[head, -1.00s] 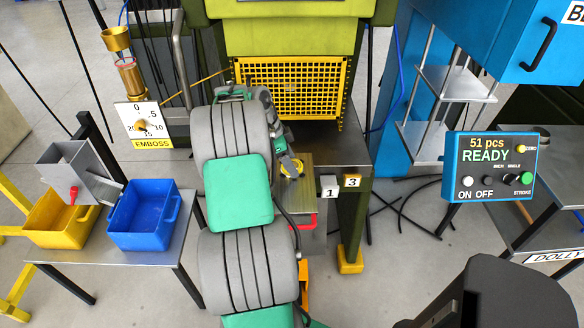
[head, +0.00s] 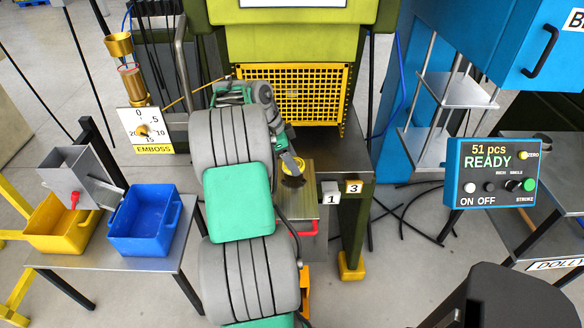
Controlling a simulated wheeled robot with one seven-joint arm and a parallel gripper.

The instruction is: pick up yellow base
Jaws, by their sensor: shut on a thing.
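In the head view the yellow base (head: 292,168) shows as a small yellow round piece at the tip of my arm, over the front part of the press table. My gripper (head: 290,160) is shut on it, and the fingers and wrist cover part of it. A dark round patch (head: 293,182) shows on the surface just below the piece. I cannot tell whether it is a hole or a shadow, or how high the base is above the surface.
The yellow mesh guard (head: 300,92) of the green press stands behind my gripper. A blue bin (head: 142,232) and a yellow bin (head: 58,226) stand at left, a control panel (head: 497,172) at right.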

